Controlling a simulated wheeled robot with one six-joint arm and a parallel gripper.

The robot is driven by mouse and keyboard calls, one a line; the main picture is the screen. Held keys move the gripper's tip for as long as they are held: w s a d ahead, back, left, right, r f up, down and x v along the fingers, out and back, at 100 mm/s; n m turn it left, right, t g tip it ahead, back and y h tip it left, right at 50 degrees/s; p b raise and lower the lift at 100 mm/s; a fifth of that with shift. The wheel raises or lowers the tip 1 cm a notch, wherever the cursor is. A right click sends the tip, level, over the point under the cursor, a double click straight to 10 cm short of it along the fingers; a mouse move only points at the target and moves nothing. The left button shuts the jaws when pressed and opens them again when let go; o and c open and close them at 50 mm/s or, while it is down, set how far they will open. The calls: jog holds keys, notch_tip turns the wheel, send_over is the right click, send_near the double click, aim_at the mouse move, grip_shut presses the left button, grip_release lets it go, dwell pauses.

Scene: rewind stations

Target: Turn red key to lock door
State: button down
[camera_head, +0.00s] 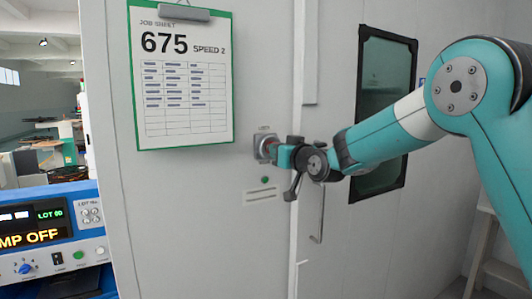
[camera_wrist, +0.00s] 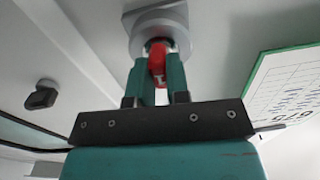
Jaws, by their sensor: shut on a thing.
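The red key (camera_wrist: 157,62) sits in a round grey lock (camera_wrist: 158,24) on a square plate in the wrist view. My gripper (camera_wrist: 157,75) is shut on the key, with a teal finger on each side of it. In the head view my gripper (camera_head: 274,154) reaches the lock plate (camera_head: 263,145) on the white wall panel, left of the door edge. The door (camera_head: 340,225) has a dark window and looks closed.
A clipboard job sheet (camera_head: 182,75) reading 675, SPEED 2 hangs above left of the lock. A small green button (camera_head: 265,180) and a label lie below it. A vertical door handle (camera_head: 317,225) is at right. A blue control panel (camera_head: 50,240) stands at lower left.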

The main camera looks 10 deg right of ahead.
jog(key=shift+f+n+b, duration=0.1)
jog(key=shift+n+b, duration=0.7)
jog(key=c, duration=1)
grip_release()
jog(key=shift+d, duration=0.1)
jog(key=b+v, duration=0.6)
jog(key=v, duration=1.1)
jog(key=s+a+f+n+g+y, duration=0.1)
jog(key=s+a+f+g, duration=0.7)
jog(key=s+f, duration=0.3)
jog(key=s+f+g+h, duration=0.1)
jog(key=s+f+g, duration=0.2)
jog(key=s, duration=0.3)
jog(key=s+f+g, duration=0.3)
jog(key=s, duration=0.3)
jog(key=s+f+n+g+h, duration=0.1)
jog(key=s+f+g, duration=0.2)
jog(key=s, duration=0.4)
jog(key=shift+a+h, duration=0.2)
jog(key=shift+h, duration=0.1)
